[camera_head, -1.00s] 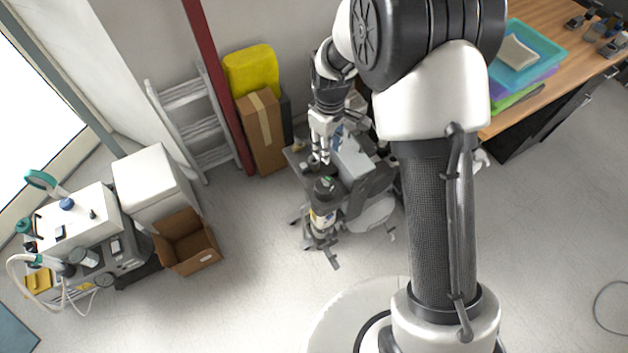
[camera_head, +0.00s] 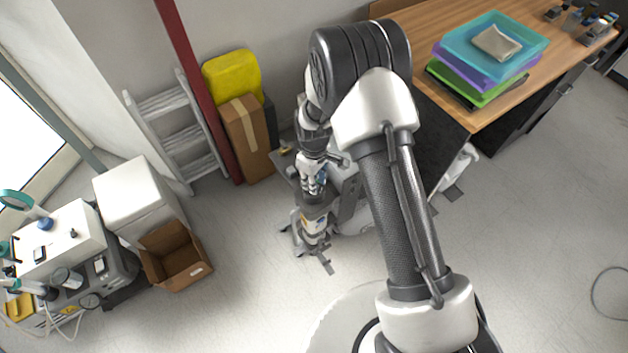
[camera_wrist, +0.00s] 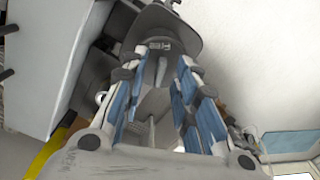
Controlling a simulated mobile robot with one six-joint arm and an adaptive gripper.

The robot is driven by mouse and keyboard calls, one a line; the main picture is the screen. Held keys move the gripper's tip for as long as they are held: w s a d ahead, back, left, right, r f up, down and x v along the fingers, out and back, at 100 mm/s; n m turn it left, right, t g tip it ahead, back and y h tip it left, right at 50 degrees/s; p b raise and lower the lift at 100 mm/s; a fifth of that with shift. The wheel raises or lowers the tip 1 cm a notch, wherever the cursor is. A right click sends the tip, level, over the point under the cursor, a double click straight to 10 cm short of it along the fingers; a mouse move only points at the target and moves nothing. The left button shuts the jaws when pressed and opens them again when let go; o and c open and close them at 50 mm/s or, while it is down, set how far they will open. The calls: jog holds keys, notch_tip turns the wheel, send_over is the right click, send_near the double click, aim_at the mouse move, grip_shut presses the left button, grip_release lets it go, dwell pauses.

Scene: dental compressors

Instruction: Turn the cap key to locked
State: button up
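A cylinder-shaped unit (camera_head: 314,225) with a pale label stands on the floor in the head view, and my gripper (camera_head: 312,190) is right over its top, hiding the cap there. In the wrist view a dark grey round cap (camera_wrist: 162,28) with a small marking lies just beyond my fingertips. A narrow grey ridge, apparently the cap key (camera_wrist: 161,70), shows between the fingertips. My gripper, seen in the wrist view (camera_wrist: 160,62), is open, with blue-padded fingers on either side of the ridge. Contact cannot be made out, nor can the key's locked or unlocked position.
Grey equipment (camera_head: 345,185) stands close beside the cylinder. A cardboard box (camera_head: 248,138) and red post (camera_head: 195,85) are behind left. A wooden desk (camera_head: 440,55) with stacked trays (camera_head: 490,55) is at upper right.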

grip_shut()
dwell(0.4)
